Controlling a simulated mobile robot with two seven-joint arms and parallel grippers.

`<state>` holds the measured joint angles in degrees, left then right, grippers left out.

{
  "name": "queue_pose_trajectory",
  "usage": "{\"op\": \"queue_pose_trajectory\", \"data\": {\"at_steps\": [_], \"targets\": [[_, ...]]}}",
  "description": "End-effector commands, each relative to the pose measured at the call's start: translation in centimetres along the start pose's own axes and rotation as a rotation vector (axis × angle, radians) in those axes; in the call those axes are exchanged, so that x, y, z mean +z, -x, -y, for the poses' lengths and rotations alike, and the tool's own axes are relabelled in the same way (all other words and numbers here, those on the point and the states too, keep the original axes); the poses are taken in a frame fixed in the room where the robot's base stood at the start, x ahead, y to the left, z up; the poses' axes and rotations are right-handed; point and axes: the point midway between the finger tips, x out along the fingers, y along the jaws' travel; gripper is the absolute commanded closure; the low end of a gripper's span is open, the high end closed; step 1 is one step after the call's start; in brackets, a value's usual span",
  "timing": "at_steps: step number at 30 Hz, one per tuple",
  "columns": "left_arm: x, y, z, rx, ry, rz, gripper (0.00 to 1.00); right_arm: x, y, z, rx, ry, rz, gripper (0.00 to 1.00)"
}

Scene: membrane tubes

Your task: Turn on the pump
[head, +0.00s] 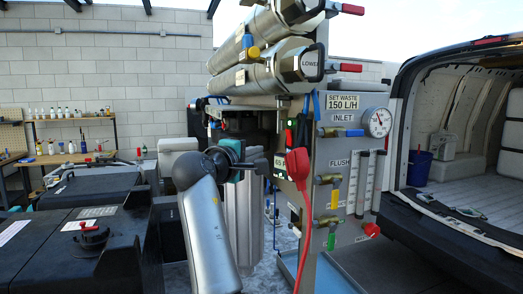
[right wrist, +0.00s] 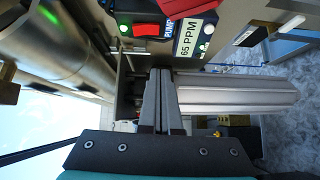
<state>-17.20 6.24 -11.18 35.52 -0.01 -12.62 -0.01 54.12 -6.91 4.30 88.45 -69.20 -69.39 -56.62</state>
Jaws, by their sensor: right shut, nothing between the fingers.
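The pump's red rocker switch (right wrist: 147,30) shows at the top of the right wrist view, on a dark box (right wrist: 165,45) beside a "PUMP" label. A small green light (right wrist: 123,28) next to the switch is lit. In the head view the switch box (head: 291,135) is on the panel's left edge, partly behind a red plug. My right gripper (right wrist: 162,72) is shut and empty, its fingertips apart from the switch, just below it in the right wrist view. In the head view my right gripper (head: 250,165) is left of the box, its fingertips hard to make out. My left gripper is not in view.
A red plug (head: 298,163) with a hanging cable is close to the box. Steel membrane tubes (head: 265,70) lie above. A clear filter housing (head: 243,225) stands below my right gripper. The panel has valves, a gauge (head: 377,122) and flow tubes. An open van (head: 460,160) is at right.

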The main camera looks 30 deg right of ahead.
Motion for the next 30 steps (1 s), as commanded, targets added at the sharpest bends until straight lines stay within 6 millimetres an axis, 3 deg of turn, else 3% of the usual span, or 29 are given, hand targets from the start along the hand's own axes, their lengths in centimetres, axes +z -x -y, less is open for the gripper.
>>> {"op": "queue_pose_trajectory", "data": {"at_steps": [3, 6, 9, 30], "targets": [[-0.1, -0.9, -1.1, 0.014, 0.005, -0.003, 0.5, 0.0, 2.5, 0.6, 0.001, -0.002, -0.002, 1.0], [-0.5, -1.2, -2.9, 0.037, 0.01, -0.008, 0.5, 0.0, 4.0, 0.7, 0.001, -0.002, -0.001, 1.0], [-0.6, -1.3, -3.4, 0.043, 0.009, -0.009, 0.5, 0.0, 5.0, 0.7, 0.0, -0.001, 0.0, 1.0], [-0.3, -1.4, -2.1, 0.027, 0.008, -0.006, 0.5, 0.1, 5.5, 1.2, -0.007, -0.004, -0.002, 1.0]]}}
